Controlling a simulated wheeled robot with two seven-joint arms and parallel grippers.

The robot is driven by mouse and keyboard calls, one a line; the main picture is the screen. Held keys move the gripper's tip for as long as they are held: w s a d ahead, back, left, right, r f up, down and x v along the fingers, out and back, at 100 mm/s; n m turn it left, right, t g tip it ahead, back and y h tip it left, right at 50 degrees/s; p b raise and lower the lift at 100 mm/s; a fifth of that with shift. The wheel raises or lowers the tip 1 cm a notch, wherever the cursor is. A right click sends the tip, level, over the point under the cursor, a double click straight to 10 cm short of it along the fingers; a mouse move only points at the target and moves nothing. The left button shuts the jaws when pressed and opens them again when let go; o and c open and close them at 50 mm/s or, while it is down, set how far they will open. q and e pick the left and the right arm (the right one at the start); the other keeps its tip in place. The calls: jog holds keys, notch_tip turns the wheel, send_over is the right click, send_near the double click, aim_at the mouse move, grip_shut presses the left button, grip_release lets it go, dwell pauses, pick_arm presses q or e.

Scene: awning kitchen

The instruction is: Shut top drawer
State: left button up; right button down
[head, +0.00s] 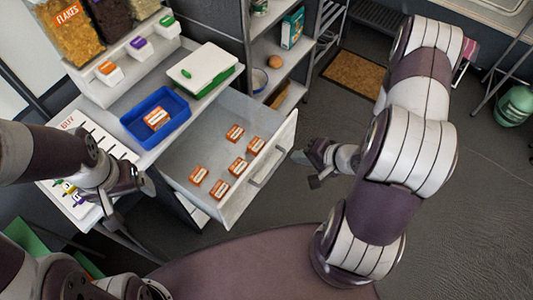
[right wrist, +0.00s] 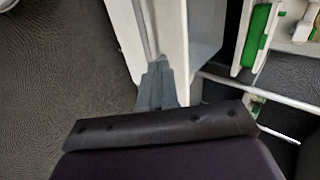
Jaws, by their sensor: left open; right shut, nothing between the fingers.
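The top drawer (head: 214,136) is pulled well out of the white unit. Several small orange-and-white boxes (head: 236,166) lie in it. Its front panel (head: 262,170) carries a bar handle (head: 268,166). My right gripper (head: 303,158) is shut and empty, just to the right of the drawer front, outside the drawer. In the right wrist view its shut fingers (right wrist: 157,78) point at the white drawer front (right wrist: 172,35); I cannot tell whether they touch. My left gripper (head: 143,188) is open and empty, left of the drawer, by the counter's front edge.
On the counter stand a blue tray (head: 132,124) holding one orange box and a white-and-green container (head: 205,68). Shelves (head: 290,65) stand behind the drawer. A brown mat (head: 357,72) lies on the floor.

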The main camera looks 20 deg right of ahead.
aim_at(270, 154)
jog(key=b+x, duration=0.1)
jog(key=x, duration=0.4)
jog(key=b+x, duration=0.1)
jog(key=x, duration=0.4)
jog(key=shift+d, duration=0.25)
jog(key=shift+w+a, duration=0.35)
jog(key=shift+w, duration=0.05)
jog(key=w+a, duration=1.4)
jog(key=w, duration=0.4)
jog(key=shift+p, duration=0.3)
jog(key=shift+w+r, duration=0.15)
jog(key=shift+r, duration=0.05)
